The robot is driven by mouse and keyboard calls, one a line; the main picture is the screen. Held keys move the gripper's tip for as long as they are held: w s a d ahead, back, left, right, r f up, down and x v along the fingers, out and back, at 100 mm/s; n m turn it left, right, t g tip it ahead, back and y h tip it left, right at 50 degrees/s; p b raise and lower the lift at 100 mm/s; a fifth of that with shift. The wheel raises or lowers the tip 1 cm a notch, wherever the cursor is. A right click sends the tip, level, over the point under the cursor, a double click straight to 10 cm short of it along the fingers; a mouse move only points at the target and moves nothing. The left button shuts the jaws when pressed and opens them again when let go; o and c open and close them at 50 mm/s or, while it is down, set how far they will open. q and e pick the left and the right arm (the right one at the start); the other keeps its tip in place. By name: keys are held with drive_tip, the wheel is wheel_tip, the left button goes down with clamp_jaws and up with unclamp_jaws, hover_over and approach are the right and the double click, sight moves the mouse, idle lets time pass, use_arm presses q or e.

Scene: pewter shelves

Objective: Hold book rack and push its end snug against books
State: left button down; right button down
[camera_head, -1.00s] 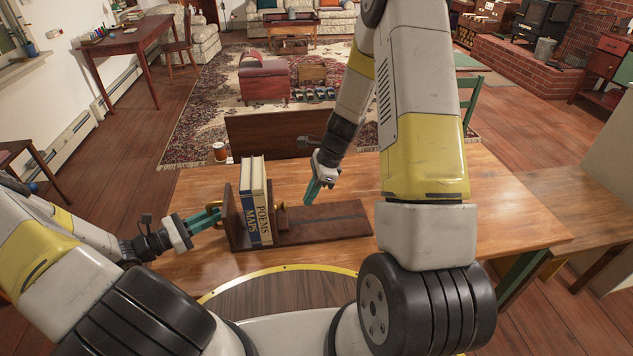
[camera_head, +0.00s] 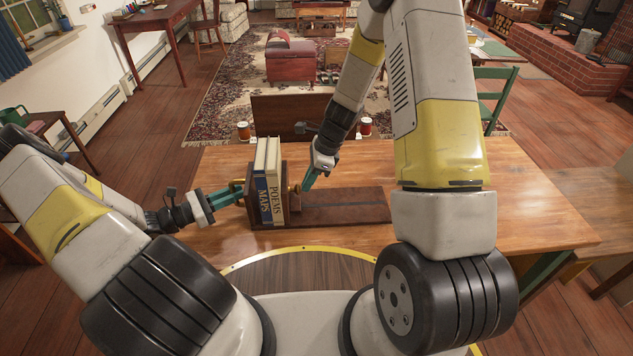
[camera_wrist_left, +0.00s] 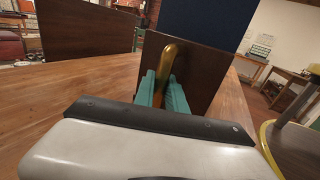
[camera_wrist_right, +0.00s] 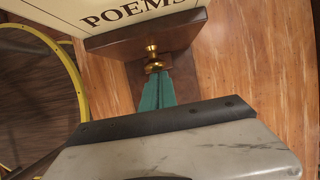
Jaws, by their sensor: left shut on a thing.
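The wooden book rack (camera_head: 350,208) lies on the table, with its long base reaching right. Two upright books, blue-spined MAPS (camera_head: 262,200) and cream POEMS (camera_head: 277,203), stand side by side between its end plates. My left gripper (camera_head: 240,197) is shut on the brass handle (camera_wrist_left: 170,62) of the left end plate (camera_wrist_left: 200,75). My right gripper (camera_wrist_right: 156,90) has its fingers together, with the tips at the brass knob (camera_wrist_right: 152,62) of the right end plate (camera_wrist_right: 140,38). That plate stands close beside POEMS; the head view does not clearly show any gap.
A dark wooden panel (camera_head: 290,117) stands at the table's far edge, between an orange-brown jar (camera_head: 243,131) and a red jar (camera_head: 366,126). The table top (camera_head: 480,200) is clear to the right. A green chair (camera_head: 497,95) stands behind the table.

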drive_tip(key=shift+s+a, duration=0.1)
drive_tip(key=shift+a, duration=1.05)
drive_tip(key=d+r, duration=0.7)
drive_tip(key=r, duration=0.2)
drive_tip(key=shift+d+r, duration=0.15)
drive_tip(key=shift+d, duration=0.25)
use_arm(q)
drive_tip(key=c, duration=1.3)
unclamp_jaws()
drive_tip(key=shift+a, duration=0.1)
